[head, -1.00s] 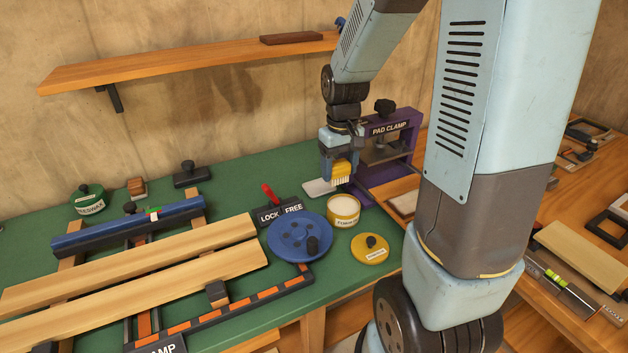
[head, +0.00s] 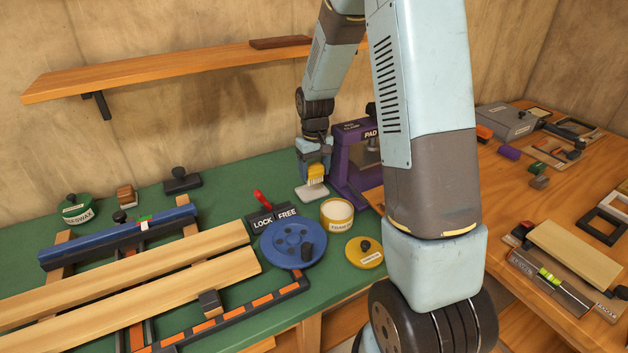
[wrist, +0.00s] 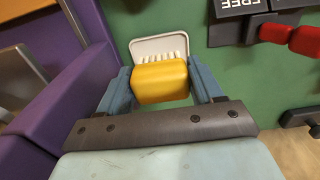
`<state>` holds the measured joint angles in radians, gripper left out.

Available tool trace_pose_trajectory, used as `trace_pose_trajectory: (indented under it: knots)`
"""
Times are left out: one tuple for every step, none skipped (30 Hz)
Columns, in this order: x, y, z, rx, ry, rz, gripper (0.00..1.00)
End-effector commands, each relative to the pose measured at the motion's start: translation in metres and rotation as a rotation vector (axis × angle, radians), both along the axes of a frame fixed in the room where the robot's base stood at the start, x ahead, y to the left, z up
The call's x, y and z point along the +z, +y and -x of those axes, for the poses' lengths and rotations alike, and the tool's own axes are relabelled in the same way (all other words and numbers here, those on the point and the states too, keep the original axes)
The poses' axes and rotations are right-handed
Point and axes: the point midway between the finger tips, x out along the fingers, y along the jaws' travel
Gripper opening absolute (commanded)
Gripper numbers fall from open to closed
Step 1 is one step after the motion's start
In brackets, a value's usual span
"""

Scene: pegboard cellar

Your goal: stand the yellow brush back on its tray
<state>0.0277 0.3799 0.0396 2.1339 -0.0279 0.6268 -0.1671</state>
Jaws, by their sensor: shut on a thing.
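The yellow brush (head: 316,171) is held in my gripper (head: 315,174), its pale bristles pointing down. In the wrist view the brush (wrist: 160,82) sits between the two blue fingers of my gripper (wrist: 160,88), with its white bristles at the far side. The small white tray (head: 308,194) lies on the green bench just below the brush. The tray's rim also shows in the wrist view (wrist: 150,44), beyond the bristles. I cannot tell whether the bristles touch the tray.
The purple pad clamp (head: 350,165) stands close on the right of my gripper. The lock/free plate with its red lever (head: 262,200), an open yellow tin (head: 337,213), a yellow lid (head: 365,252) and a blue disc (head: 293,242) are in front. Green bench behind the lever is clear.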

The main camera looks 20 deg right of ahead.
Motion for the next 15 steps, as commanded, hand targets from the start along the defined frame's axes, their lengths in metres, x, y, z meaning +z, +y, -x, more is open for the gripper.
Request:
trace_pose_trajectory:
  knots:
    - [-0.006,0.0,-0.004,0.0,0.002,0.0,0.37]
    - [-0.008,0.0,-0.006,0.0,0.001,0.0,0.37]
    - [-0.011,0.001,-0.008,0.0,0.002,0.0,0.37]
    - [-0.012,0.001,-0.01,0.0,0.001,0.0,0.37]
    - [-0.014,0.001,-0.011,0.0,0.001,0.0,0.37]
    - [-0.015,0.001,-0.012,0.0,0.0,0.0,0.37]
    - [-0.015,0.001,-0.013,0.0,0.0,0.0,0.37]
    - [-0.016,0.001,-0.013,0.0,0.0,0.0,0.37]
    - [-0.017,0.001,-0.014,0.0,0.0,0.0,0.37]
    - [-0.019,0.001,-0.015,0.0,0.001,0.0,0.37]
    - [-0.02,0.001,-0.016,0.0,0.001,0.0,0.37]
    - [-0.023,0.001,-0.018,0.0,0.002,0.0,0.37]
    - [-0.027,0.001,-0.018,0.0,0.003,0.0,0.37]
    - [-0.031,0.001,-0.018,0.0,0.003,0.0,0.37]
    - [-0.037,0.001,-0.018,0.0,0.004,0.0,0.37]
